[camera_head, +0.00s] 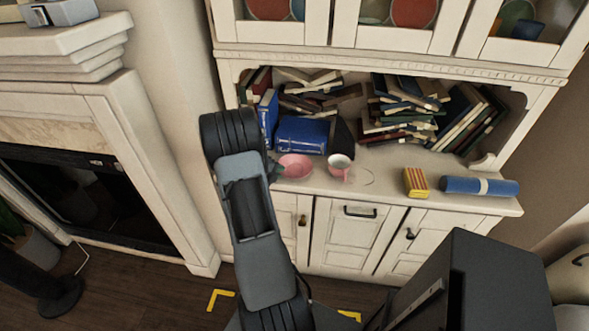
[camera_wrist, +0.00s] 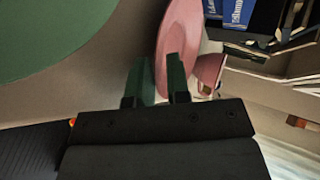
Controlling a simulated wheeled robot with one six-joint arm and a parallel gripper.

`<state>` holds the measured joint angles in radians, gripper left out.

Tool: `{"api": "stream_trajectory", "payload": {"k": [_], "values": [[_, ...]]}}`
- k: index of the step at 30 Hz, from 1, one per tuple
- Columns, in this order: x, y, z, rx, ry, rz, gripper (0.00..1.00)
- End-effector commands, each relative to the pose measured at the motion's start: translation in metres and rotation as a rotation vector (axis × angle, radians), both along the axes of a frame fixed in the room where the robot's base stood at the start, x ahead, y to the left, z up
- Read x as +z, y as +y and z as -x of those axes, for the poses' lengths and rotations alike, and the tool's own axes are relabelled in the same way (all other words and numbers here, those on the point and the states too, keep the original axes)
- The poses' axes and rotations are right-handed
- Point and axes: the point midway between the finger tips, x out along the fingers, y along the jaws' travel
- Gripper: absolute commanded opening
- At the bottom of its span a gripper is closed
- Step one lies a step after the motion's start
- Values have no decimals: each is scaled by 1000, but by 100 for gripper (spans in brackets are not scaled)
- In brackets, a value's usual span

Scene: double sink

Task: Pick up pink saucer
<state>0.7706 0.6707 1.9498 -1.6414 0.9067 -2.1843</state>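The pink saucer (camera_head: 295,166) is on the cabinet's counter, left of a pink cup (camera_head: 340,162) with a pale inside. In the wrist view the saucer (camera_wrist: 178,35) shows nearly edge-on, its lower rim in the narrow gap between the two green fingers of my gripper (camera_wrist: 161,80). The fingers are close on either side of the rim. I cannot tell whether both touch it. In the head view my gripper (camera_head: 273,169) is mostly hidden behind my arm, with only a small teal part showing beside the saucer's left edge.
Blue boxes or books (camera_head: 302,134) stand just behind the saucer. Piled books (camera_head: 402,110) fill the shelf. A yellow-striped box (camera_head: 416,182) and a blue roll (camera_head: 480,187) lie to the right. A large green round shape (camera_wrist: 50,35) fills the wrist view's upper left.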

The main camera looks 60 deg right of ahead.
Motion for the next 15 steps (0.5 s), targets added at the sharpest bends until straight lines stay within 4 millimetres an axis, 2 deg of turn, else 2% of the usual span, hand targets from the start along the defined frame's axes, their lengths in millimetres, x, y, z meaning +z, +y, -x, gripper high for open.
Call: {"api": "stream_trajectory", "payload": {"k": [1, 5, 15], "values": [[0, 0, 0, 0, 0, 0, 13], [0, 0, 0, 0, 0, 0, 1], [0, 1, 0, 0, 1, -1, 0]]}}
